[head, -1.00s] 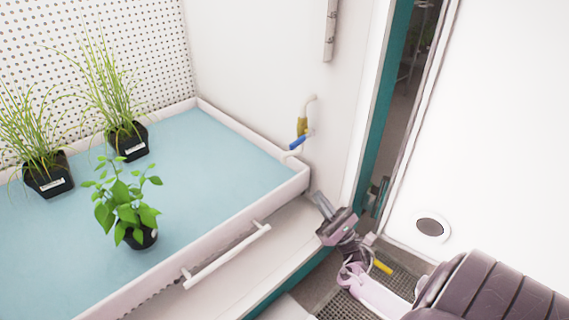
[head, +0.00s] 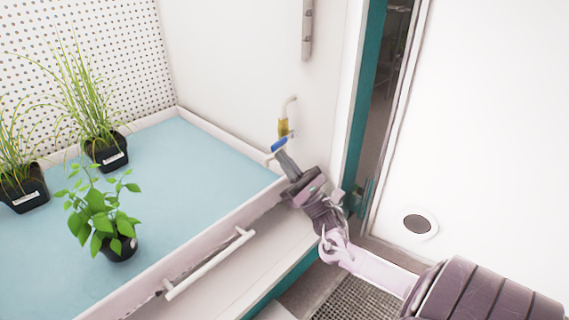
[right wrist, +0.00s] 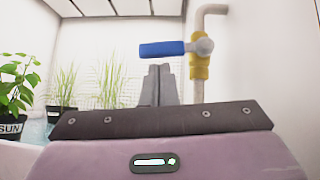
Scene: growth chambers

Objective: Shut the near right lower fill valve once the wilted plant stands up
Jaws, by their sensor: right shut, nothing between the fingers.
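The fill valve has a brass body (head: 283,127) on a pipe at the wall, above the tray's right corner. Its blue lever (head: 279,145) points left, crosswise to the upright pipe, in the right wrist view (right wrist: 162,48). My right gripper (head: 281,156) is shut and empty, its fingertips just below the lever. Touching or apart, I cannot tell. The fingers also show in the right wrist view (right wrist: 160,85). The broad-leaved plant (head: 98,212) stands upright in its black pot, leaves spread. My left gripper is out of view.
Two grassy plants in black pots (head: 108,152) (head: 24,190) stand on the blue-floored tray, whose pale front wall (head: 215,240) carries a white bar handle (head: 210,263). A teal door frame (head: 361,110) stands right of the valve. The tray's right part is clear.

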